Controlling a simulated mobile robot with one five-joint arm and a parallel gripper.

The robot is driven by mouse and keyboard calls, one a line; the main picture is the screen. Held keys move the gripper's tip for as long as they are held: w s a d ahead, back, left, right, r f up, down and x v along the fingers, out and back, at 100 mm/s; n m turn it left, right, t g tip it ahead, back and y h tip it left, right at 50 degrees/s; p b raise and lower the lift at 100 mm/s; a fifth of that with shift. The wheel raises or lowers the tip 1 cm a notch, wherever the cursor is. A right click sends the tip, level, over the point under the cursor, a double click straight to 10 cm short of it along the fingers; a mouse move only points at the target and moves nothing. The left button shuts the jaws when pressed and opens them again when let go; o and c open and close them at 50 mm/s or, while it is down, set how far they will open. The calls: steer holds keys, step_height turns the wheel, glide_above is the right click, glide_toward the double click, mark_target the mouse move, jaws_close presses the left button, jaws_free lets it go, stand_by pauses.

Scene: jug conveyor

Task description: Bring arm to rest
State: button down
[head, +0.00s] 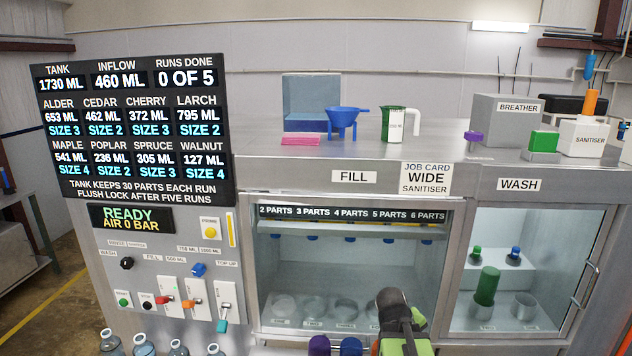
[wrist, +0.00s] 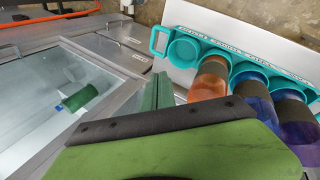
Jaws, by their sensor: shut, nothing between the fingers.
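My gripper shows in the wrist view (wrist: 158,92) as green fingers beyond a black bar, shut with nothing between them. In the head view, my black and green arm end (head: 402,325) is at the lower middle, in front of the fill cabinet (head: 350,285). In the wrist view, a teal rack (wrist: 160,40) lies just beyond and right of the fingers. It holds an orange jug (wrist: 209,78) and purple-blue jugs (wrist: 258,98). I cannot tell whether the fingers touch the rack.
A control panel (head: 165,270) with a READY display stands at left. The wash cabinet (head: 525,270), with a green jug (head: 487,286) inside, is at right. A blue funnel (head: 343,118) and green-white jug (head: 396,124) stand on top. Bottles (head: 143,343) line the lower left.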

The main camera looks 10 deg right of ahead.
steer(key=s+a+f+m+g+y, duration=0.1)
steer(key=a+y, duration=0.2)
steer(key=a, duration=1)
steer(key=s+a+f+m+y, duration=0.1)
steer(key=a+f+y, duration=0.1)
steer(key=a, duration=1)
step_height(320, 180, down, 10)
steer(key=b, duration=1)
steer(key=shift+a+g, duration=0.3)
steer(key=shift+a, duration=0.1)
steer(key=shift+r, duration=0.1)
